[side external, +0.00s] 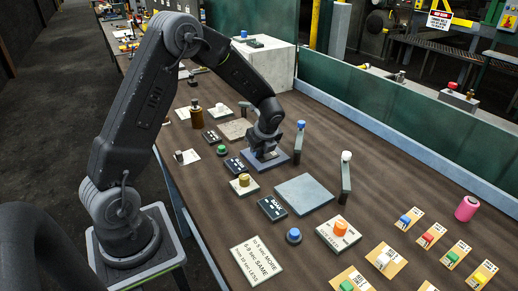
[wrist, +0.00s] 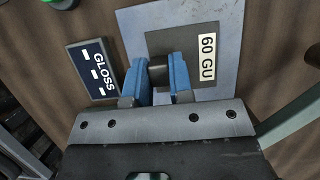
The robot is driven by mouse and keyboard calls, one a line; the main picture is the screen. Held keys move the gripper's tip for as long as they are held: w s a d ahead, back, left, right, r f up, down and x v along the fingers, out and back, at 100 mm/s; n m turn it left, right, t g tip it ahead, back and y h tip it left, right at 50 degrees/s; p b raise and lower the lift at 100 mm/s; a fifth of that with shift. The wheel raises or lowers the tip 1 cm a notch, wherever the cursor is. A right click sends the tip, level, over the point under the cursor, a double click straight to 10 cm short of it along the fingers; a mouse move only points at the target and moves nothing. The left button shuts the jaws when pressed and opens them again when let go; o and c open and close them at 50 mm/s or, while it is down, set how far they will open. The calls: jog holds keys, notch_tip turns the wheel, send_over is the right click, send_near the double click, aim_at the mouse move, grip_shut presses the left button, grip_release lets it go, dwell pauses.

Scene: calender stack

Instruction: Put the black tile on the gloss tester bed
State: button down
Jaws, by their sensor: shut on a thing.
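My gripper (wrist: 160,78), with blue fingers, is shut on the dark knob (wrist: 158,73) of the black tile (wrist: 165,40), which carries a "60 GU" label (wrist: 207,54). The bed also shows in the side view (side external: 278,161), below my gripper (side external: 263,148). Whether the tile touches the bed or hangs just above it, I cannot tell. The "GLOSS" sign (wrist: 92,72) lies left of the bed.
A second grey plate (side external: 305,194) lies nearer the camera, with a "SOAK" sign (side external: 272,208) beside it. Posts with a blue top (side external: 300,140) and a white top (side external: 346,175) stand right of the plates. A green button (side external: 222,149) and a yellow knob (side external: 244,180) are left.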

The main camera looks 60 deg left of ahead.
jog(key=c, duration=1)
grip_release()
jog(key=shift+f, duration=0.1)
jog(key=v, duration=1.2)
jog(key=shift+s+d+r+n+t+h, duration=0.85)
jog(key=shift+s+d+r+n, duration=0.8)
jog(key=shift+s+d+n, duration=1.25)
jog(key=shift+s+d+r+n+t+h, duration=0.85)
jog(key=shift+s+d+r+n, duration=1)
jog(key=shift+s+n, duration=1.8)
jog(key=shift+s+d+r+n+t+h, duration=0.6)
jog(key=shift+s+d+r+n+t, duration=0.65)
jog(key=shift+s+d+n, duration=2.1)
jog(key=shift+s+a+r+m, duration=0.15)
jog(key=shift+s+a+m, duration=0.6)
jog(key=shift+m, duration=0.15)
